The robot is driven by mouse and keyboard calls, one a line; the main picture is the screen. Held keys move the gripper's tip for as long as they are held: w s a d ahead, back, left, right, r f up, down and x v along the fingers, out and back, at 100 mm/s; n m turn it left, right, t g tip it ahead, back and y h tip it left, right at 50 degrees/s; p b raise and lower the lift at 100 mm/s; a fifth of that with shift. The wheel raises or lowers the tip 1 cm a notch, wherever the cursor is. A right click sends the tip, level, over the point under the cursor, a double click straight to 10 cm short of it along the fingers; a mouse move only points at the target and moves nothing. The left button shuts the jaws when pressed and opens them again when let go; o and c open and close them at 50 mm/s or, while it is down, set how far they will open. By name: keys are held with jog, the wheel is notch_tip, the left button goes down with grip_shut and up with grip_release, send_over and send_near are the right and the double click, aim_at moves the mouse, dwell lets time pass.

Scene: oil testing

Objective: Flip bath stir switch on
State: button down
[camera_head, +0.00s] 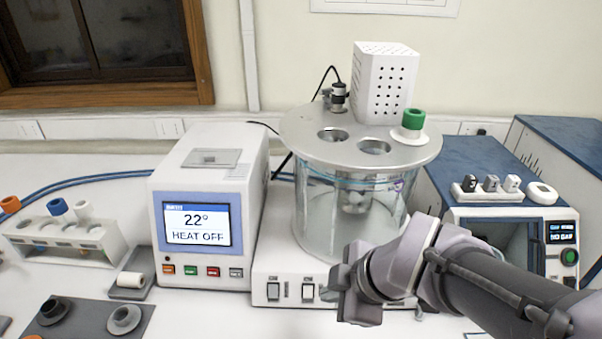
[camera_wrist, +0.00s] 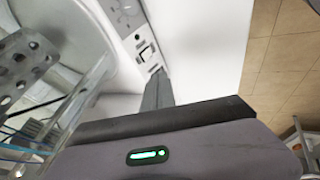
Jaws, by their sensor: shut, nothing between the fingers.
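The bath is a glass vessel (camera_head: 350,215) with a round metal lid on a white base (camera_head: 262,262). Two rocker switches, a left one (camera_head: 273,291) and a right one (camera_head: 307,292), sit on the front of the base. I cannot read which is the stir switch or its position. My gripper (camera_head: 332,290) is shut and empty, just right of the right switch. In the wrist view the switch panel (camera_wrist: 140,42) lies ahead of the shut fingers (camera_wrist: 159,80); their tips are close to the lower switch (camera_wrist: 154,69). Contact cannot be told.
A controller (camera_head: 208,225) reading 22° and HEAT OFF stands left of the switches. A blue-topped instrument (camera_head: 475,160) stands at the right behind my arm. A tube rack (camera_head: 65,240) and a grey plate with round fittings (camera_head: 90,318) are at the left.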

jog(key=shift+s, duration=0.1)
jog(key=b, duration=0.5)
send_near(305, 291)
notch_tip(305, 291, down, 4)
jog(key=s+a, duration=0.2)
jog(key=w, duration=0.3)
jog(key=shift+d+f, duration=0.1)
jog(key=shift+f, duration=0.15)
jog(key=shift+w+f, duration=0.1)
jog(key=shift+w, duration=0.5)
